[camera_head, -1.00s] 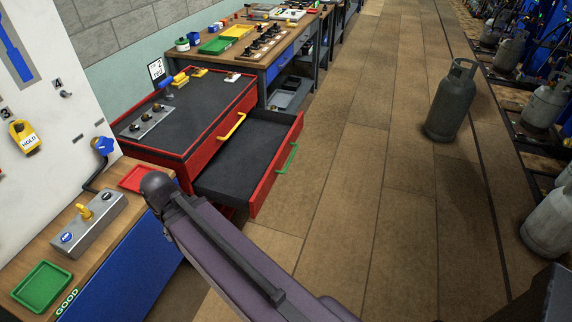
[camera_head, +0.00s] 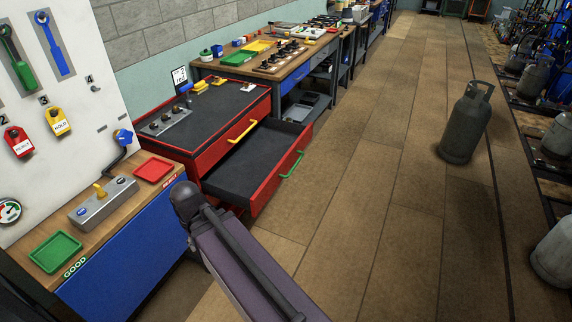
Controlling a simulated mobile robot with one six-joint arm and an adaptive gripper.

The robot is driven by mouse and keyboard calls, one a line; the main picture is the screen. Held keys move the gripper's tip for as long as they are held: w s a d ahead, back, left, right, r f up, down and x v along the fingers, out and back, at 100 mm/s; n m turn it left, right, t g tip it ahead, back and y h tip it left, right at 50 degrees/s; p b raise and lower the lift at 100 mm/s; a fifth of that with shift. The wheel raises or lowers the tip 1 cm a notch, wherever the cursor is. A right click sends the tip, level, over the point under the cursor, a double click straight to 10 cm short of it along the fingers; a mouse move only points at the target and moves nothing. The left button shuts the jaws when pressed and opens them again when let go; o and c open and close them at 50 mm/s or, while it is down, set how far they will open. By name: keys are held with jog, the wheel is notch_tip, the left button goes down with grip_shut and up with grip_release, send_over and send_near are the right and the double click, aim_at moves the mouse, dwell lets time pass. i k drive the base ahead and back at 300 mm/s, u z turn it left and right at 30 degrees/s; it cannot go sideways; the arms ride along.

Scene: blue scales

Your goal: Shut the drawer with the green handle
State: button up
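The drawer (camera_head: 252,160) with the green handle (camera_head: 292,165) stands pulled out of the red cabinet (camera_head: 218,146). Its black inside looks empty. The green handle is on its red front, facing right into the aisle. A closed drawer with a yellow handle (camera_head: 243,131) is on the cabinet above it. My arm reaches up from the bottom, its dark rounded end left of and nearer than the open drawer. No gripper fingers can be made out.
A workbench with a blue side (camera_head: 122,262) stands at left, with a green tray (camera_head: 55,252) and a red tray (camera_head: 153,169). A longer bench with tools lies behind the cabinet. A grey gas cylinder (camera_head: 466,125) stands on the floor at right. The wooden floor before the drawer is clear.

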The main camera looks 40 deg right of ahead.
aim_at(247, 176)
jog(key=z, duration=1.2)
jog(key=i, duration=1.7)
jog(key=k, duration=0.75)
jog(key=u, duration=0.05)
